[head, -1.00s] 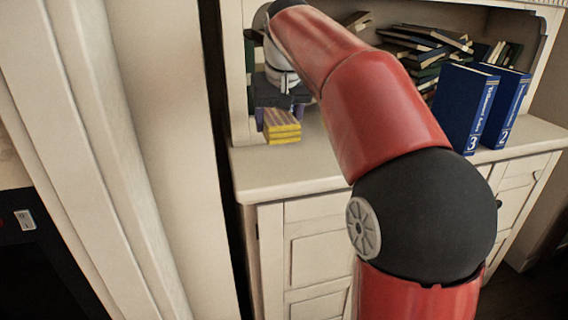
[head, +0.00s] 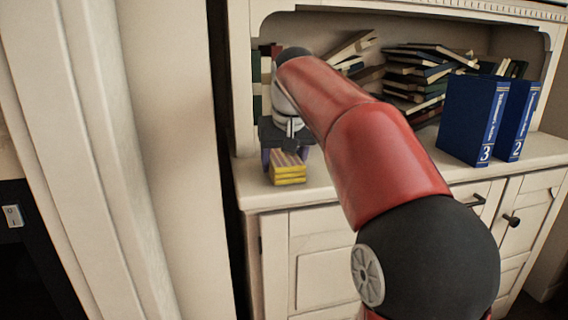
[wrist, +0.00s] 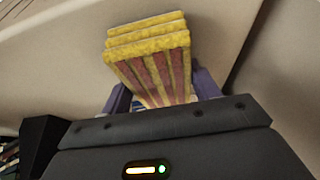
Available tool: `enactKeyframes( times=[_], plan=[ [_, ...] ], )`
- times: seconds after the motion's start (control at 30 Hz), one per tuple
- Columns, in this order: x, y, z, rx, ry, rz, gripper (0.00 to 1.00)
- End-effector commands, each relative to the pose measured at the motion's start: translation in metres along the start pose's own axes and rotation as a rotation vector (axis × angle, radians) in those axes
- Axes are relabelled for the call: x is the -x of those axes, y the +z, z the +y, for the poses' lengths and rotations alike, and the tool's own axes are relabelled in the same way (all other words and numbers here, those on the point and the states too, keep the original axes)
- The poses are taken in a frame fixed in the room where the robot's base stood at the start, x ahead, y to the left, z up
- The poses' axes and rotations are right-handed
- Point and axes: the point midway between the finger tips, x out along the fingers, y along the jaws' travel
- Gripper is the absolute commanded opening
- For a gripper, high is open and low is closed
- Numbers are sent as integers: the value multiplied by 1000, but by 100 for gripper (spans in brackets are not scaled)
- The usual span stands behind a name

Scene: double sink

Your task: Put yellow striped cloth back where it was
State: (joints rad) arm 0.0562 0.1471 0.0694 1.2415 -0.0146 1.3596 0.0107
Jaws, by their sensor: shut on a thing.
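The yellow striped cloth (head: 288,175) is a folded stack with yellow edges and reddish-brown stripes on top. It is at the left end of the white cabinet's counter (head: 400,169) in the head view. My gripper (head: 284,160) is shut on the cloth from behind, with purple fingers on either side of it. In the wrist view the cloth (wrist: 150,62) sticks out from between the fingers of my gripper (wrist: 157,95). I cannot tell whether the cloth touches the counter.
Two upright blue books, numbered 3 (head: 468,120) and 2 (head: 515,120), stand on the counter at the right. Piled books (head: 415,80) fill the shelf behind. A pale door frame (head: 110,160) is close on the left. The counter's front edge is just before the cloth.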

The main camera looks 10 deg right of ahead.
Motion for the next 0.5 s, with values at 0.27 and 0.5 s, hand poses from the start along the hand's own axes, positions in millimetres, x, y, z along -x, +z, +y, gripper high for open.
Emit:
enactKeyframes(
  times=[0.27,0.5],
  plan=[
    [-2,1,0,0,0,0,78],
    [-2,1,0,0,0,0,83]
  ],
)
